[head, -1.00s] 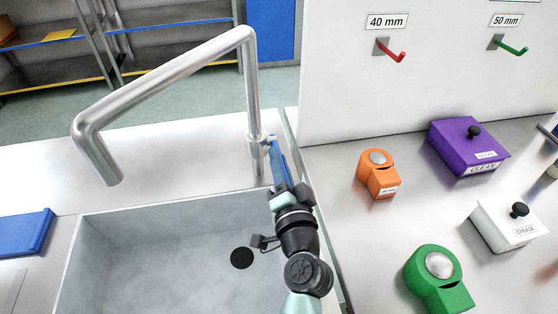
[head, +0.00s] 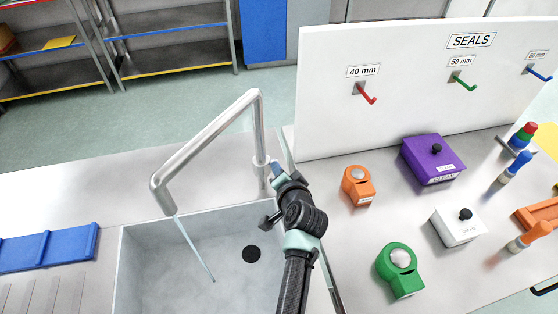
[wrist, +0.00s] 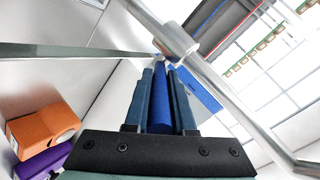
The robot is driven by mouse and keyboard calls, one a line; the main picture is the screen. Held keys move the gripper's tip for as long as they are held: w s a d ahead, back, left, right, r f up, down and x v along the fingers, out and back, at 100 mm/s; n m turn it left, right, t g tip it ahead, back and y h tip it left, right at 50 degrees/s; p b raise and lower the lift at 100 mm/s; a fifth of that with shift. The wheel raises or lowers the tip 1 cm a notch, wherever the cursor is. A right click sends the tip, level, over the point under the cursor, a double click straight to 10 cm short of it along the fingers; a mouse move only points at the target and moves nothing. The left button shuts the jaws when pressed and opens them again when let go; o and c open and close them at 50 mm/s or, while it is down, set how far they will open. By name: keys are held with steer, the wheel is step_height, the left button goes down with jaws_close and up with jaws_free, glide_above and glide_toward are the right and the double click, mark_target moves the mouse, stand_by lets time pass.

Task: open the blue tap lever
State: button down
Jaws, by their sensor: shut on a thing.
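The metal tap (head: 210,135) stands at the back right of the sink, with its spout over the basin. A thin stream of water (head: 195,248) falls from the spout into the sink. The blue tap lever (wrist: 159,108) lies between the two fingers of my gripper (wrist: 160,76) in the wrist view, and my gripper is shut on it. In the head view my gripper (head: 279,178) is at the tap's right side and hides most of the lever.
The grey sink (head: 140,275) has a dark round drain (head: 251,254). On the right are an orange dispenser (head: 358,186), a green dispenser (head: 400,270), a purple box (head: 434,160) and a white box (head: 458,227). A white seals panel (head: 400,110) stands behind them.

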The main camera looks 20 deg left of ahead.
steer(key=r+g+p, duration=0.1)
steer(key=p, duration=0.1)
steer(key=w+r+g+h+p, duration=0.1)
steer(key=p, duration=0.1)
steer(key=shift+a+r+g+h, duration=0.1)
steer(key=shift+a+g+h, duration=0.2)
steer(key=shift+a, duration=0.05)
steer(key=shift+w+a+g+h, duration=0.3)
steer(key=shift+w+g+h, duration=0.15)
steer(key=shift+g+h, duration=0.4)
steer(key=shift+w+a+r+g+h+b, duration=0.2)
steer(key=shift+g+h+b, duration=0.1)
steer(key=shift+g+b, duration=0.3)
steer(key=shift+w+a+r+g+h+b, duration=0.1)
steer(key=shift+w+g+h+b, duration=0.15)
steer(key=shift+g+b, duration=0.25)
steer(key=c, duration=1)
jaws_free()
steer(key=shift+r, duration=0.2)
steer(key=b+v, duration=0.1)
steer(key=v, duration=1.1)
steer(key=shift+r, duration=0.35)
